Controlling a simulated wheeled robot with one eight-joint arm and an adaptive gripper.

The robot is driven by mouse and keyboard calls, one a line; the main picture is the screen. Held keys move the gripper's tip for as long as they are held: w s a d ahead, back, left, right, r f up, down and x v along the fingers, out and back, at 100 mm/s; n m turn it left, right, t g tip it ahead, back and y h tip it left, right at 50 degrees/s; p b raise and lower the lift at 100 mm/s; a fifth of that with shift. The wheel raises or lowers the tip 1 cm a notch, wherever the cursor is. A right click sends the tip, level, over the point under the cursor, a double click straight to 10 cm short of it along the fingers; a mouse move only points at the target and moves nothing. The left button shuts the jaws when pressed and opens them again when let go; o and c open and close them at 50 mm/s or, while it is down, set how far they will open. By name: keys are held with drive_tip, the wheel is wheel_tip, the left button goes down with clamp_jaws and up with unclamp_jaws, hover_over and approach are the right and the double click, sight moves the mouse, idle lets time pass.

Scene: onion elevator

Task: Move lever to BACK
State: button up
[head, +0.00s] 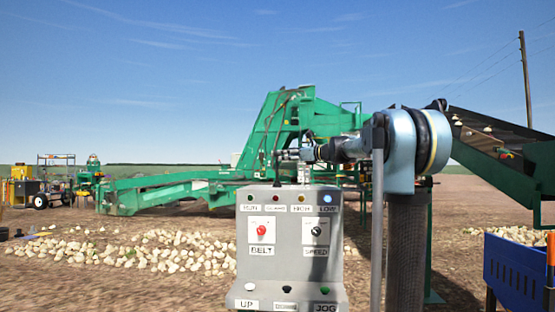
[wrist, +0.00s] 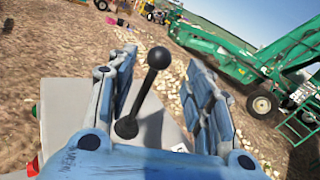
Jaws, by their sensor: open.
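The lever (wrist: 143,90) is a black rod with a round black knob, rising from a dark round base on top of a grey control box. In the wrist view it stands between the two blue fingers of my gripper (wrist: 163,75), apparently touching neither. The gripper is open, with one finger on each side of the lever. In the head view the lever (head: 277,168) is a thin dark upright at the box top, beside my gripper (head: 287,155). No BACK marking shows, so I cannot tell the lever's position from labels.
The control box (head: 333,265) carries a red BELT knob (head: 261,230), a black SPEED knob (head: 316,231), lamps with the blue one lit, and UP and JOG buttons. A green elevator (head: 280,130) stands behind. Onions (head: 150,252) lie on the ground. A blue bin (head: 515,270) is at right.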

sight(277, 157)
drive_tip(key=shift+x, duration=3.2)
drive_tip(key=shift+c, duration=0.2)
